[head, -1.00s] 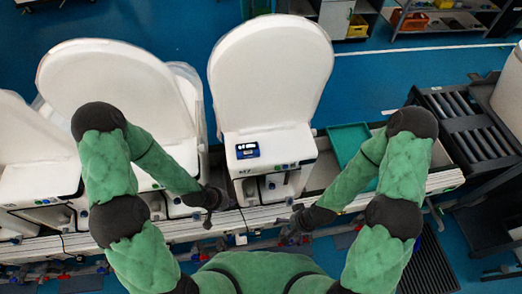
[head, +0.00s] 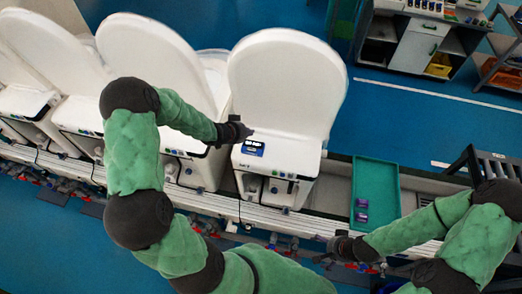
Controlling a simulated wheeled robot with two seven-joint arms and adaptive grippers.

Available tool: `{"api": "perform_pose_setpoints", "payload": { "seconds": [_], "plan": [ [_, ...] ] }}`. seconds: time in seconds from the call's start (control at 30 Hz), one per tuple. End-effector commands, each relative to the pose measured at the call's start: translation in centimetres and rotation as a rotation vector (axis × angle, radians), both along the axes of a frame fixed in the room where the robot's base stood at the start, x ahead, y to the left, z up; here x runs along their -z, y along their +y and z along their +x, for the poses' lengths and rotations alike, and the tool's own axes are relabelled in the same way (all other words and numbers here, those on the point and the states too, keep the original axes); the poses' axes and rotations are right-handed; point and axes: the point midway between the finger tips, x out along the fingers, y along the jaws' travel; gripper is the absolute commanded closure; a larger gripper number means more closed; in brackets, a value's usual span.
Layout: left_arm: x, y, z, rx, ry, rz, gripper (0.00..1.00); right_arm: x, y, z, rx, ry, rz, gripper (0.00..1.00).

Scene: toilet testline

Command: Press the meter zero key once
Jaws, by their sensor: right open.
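My right gripper (head: 325,246) is open and empty, low at the right in front of the conveyor rail, away from the meter.
More white toilets (head: 160,65) stand in a row to the left. A green tray (head: 375,180) with small purple items (head: 361,210) lies right of the middle toilet. A dark roller rack (head: 490,165) stands at the far right.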

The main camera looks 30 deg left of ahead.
Motion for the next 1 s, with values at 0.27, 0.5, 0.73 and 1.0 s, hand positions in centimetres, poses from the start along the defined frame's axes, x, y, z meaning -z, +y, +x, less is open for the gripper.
{"api": "perform_pose_setpoints", "payload": {
  "seconds": [0.27,0.5,0.73,1.0],
  "plan": [
    [0.0,0.0,0.0,0.001,-0.001,0.001,1.0,0.0,0.0,0.0,0.0,0.001,0.0,0.0],
    [0.5,0.0,0.0,0.001,0.0,0.001,1.0,0.5,0.0,0.0,0.0,0.0,0.0,0.0],
    [2.5,0.0,0.0,0.001,0.0,0.001,1.0,2.4,0.0,0.0,0.0,0.0,0.0,0.0],
    [5.8,0.0,0.0,0.001,-0.001,0.0,1.0,5.5,0.0,0.0,0.0,0.0,0.0,0.0]
  ]
}}
